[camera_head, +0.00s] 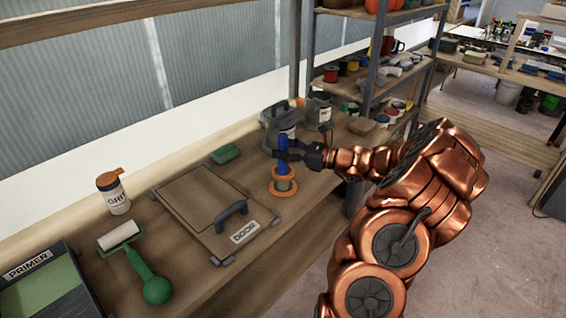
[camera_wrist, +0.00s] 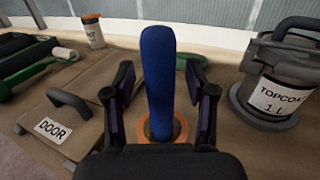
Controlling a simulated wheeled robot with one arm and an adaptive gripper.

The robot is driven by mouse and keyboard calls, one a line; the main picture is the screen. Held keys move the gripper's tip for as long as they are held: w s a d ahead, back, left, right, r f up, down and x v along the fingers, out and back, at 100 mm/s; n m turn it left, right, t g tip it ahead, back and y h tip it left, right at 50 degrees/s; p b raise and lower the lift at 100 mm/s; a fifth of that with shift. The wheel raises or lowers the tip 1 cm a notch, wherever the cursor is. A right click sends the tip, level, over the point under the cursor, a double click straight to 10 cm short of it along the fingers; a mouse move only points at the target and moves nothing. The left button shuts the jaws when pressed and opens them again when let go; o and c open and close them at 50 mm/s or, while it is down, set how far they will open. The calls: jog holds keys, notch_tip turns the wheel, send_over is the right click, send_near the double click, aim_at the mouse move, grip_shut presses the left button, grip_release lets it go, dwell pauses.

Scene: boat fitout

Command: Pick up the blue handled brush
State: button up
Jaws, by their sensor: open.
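The blue handled brush (camera_head: 283,148) stands upright on the wooden workbench, its lower end at an orange ring-shaped base (camera_head: 284,187). In the wrist view, its blue handle (camera_wrist: 158,85) rises between the two fingers of my gripper (camera_wrist: 162,100). My gripper also shows in the head view (camera_head: 290,154), reaching in from the right at the handle. The fingers are open, one on each side of the handle, with gaps visible on both sides in the wrist view. The lower part of the brush is partly hidden behind my gripper in the wrist view.
A board labelled DOOR (camera_head: 190,205) with a handle lies left of the brush. A TOPCOAT can (camera_wrist: 280,75) stands close on the right in the wrist view. A green block (camera_head: 225,154), a GRIT bottle (camera_head: 113,193) and a green-handled roller (camera_head: 135,255) are further left.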

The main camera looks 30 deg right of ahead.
jog(key=shift+w+a, duration=0.1)
grip_shut()
dwell(0.5)
